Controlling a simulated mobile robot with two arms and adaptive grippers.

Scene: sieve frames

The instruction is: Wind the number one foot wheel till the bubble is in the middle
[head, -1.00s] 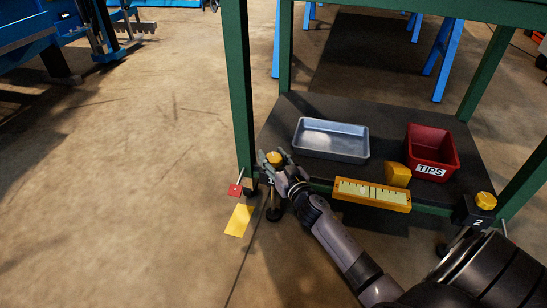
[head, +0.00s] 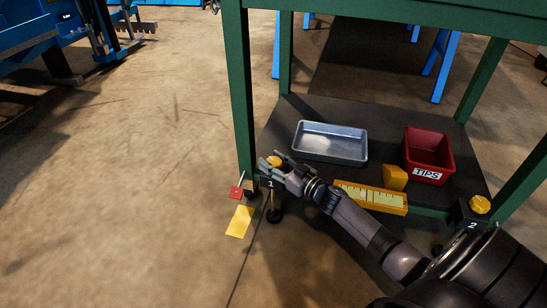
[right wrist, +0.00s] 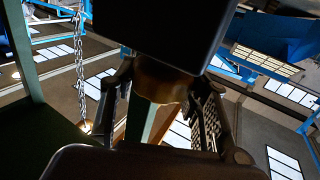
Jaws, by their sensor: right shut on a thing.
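The number one foot wheel (head: 274,161) is a yellow knob at the near left corner of the green-framed stand, above a black block marked 1 (head: 269,184). My right gripper (head: 279,164) is shut on it. In the right wrist view the wheel is a brownish round piece (right wrist: 160,82) between the two fingers (right wrist: 163,100). The yellow level (head: 385,202) with a pale window lies along the shelf's front edge. My right forearm covers part of it, and I cannot make out where the bubble is. My left gripper is not in view.
On the dark shelf (head: 385,125) are a metal tray (head: 331,158), a red TIPS bin (head: 446,152) and a yellow block (head: 395,178). A second yellow wheel (head: 480,204) is at the right corner. A red tag (head: 236,193) and yellow card (head: 239,222) are left of wheel one.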

